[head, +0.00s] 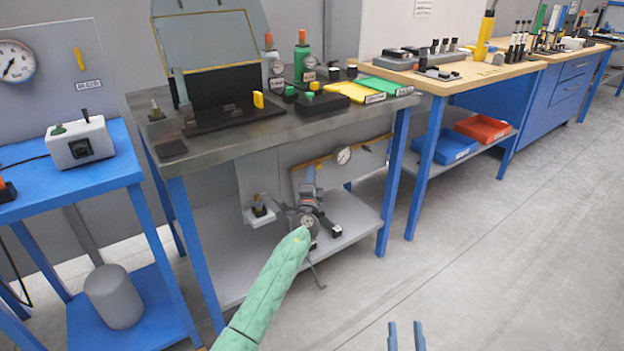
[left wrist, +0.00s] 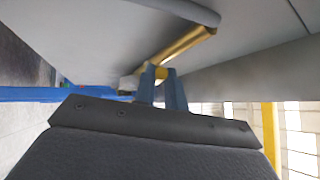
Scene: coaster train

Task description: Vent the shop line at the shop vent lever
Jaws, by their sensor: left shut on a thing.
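My left gripper (head: 309,174) reaches in under the bench, in front of the panel's left part. In the left wrist view its blue fingers (left wrist: 164,76) are shut on a small yellow piece (left wrist: 162,71) at the end of the brass pipe (left wrist: 183,52). This looks like the vent lever, but most of it is hidden by the fingers. My right gripper (head: 406,336) is at the bottom edge, with its fingers apart and empty.
The bench top (head: 215,140) is above my left gripper, and its lower shelf (head: 345,240) is below. A blue bench leg (head: 393,180) stands to the right. A small white block (head: 259,216) is left of my gripper. The floor on the right is clear.

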